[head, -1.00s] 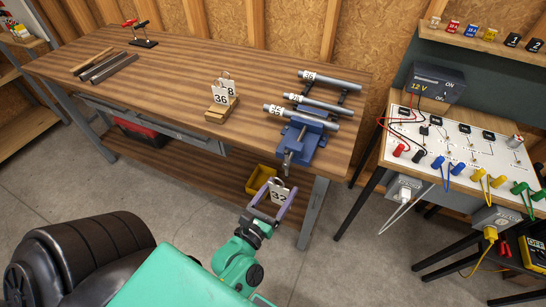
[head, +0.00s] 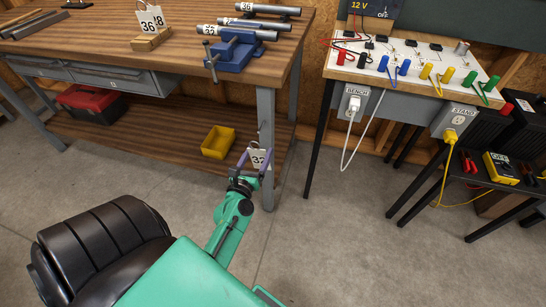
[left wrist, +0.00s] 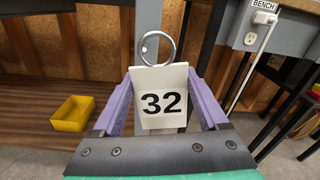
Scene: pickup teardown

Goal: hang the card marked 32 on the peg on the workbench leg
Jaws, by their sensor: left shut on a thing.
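The white card marked 32 (head: 258,158) is held upright in my left gripper (head: 254,163). In the left wrist view, the card (left wrist: 163,100) sits between the purple fingers of my left gripper (left wrist: 162,88), its number facing the camera. A metal ring (left wrist: 157,47) stands up from its top edge. The grey workbench leg (head: 268,180) is right behind the card in the head view; its upper part (left wrist: 148,18) shows behind the ring in the left wrist view. My right gripper is out of view.
A yellow bin (head: 218,142) and a red toolbox (head: 90,103) are on the lower shelf (head: 165,140). A blue vise (head: 235,55) and a block with cards (head: 150,40) are on the benchtop. A white cable (head: 350,145) hangs to the right.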

